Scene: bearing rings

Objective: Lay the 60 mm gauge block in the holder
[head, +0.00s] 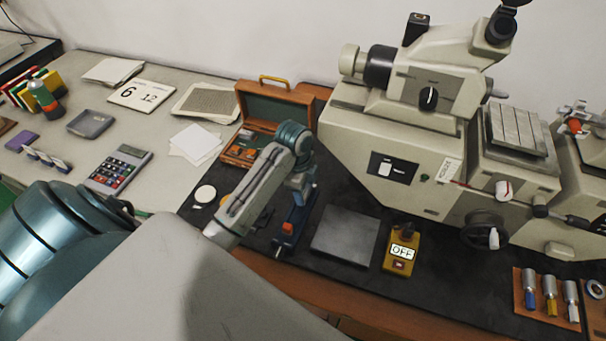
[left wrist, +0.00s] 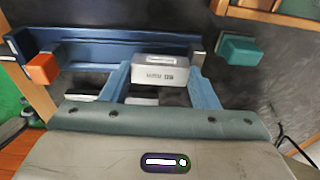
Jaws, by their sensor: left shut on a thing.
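The 60 mm gauge block (left wrist: 160,71) is a small grey bar with dark print in the left wrist view. My left gripper (left wrist: 161,76) is shut on it, with one blue finger at each end. The blue holder (left wrist: 110,47) lies just behind the block, with an orange piece (left wrist: 43,69) at its left end and a small metal piece at its right. I cannot tell whether the block touches the holder. In the head view my left gripper (head: 301,183) is over the far part of the holder (head: 291,236); the block is hidden there. My right gripper is not in view.
A grey plate (head: 345,236) and a yellow box reading OFF (head: 402,248) are right of the holder on the black mat. An open wooden case (head: 270,113) stands behind my left arm. A large measuring machine (head: 390,150) fills the back right.

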